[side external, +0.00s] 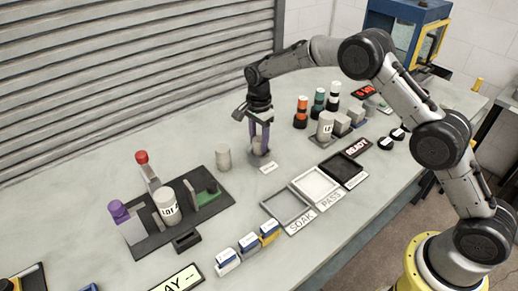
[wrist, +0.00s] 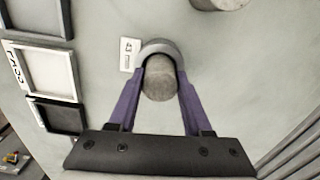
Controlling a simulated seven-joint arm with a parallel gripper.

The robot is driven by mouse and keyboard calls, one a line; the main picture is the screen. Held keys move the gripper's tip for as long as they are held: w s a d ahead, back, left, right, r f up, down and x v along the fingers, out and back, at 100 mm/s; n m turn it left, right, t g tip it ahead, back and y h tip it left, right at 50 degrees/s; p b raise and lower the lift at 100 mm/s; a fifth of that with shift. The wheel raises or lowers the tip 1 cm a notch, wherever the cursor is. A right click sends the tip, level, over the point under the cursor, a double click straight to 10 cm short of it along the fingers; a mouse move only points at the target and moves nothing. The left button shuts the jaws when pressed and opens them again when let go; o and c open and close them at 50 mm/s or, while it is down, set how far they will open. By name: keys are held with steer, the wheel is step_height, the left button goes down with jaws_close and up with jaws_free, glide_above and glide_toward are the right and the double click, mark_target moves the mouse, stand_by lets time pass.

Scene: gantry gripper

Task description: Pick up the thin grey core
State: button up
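A thin grey core (wrist: 159,80), a plain cylinder, stands in a round grey holder (wrist: 158,47) with a small white label beside it. The holder also shows in the side view (side external: 259,163). My gripper (wrist: 160,72) points down over it, with one purple finger on each side of the core. In the side view my gripper (side external: 260,147) hides part of the core. The fingertips are very close to the core's sides; I cannot tell whether they press on it.
Another grey cylinder (side external: 223,157) stands nearby on the table, left of the holder. A dark fixture (side external: 220,199) with a labelled cylinder is at left. Coloured bottles (side external: 301,112) and grey blocks stand behind right.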

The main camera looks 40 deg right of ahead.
jaws_close()
steer(key=shift+r, duration=0.1)
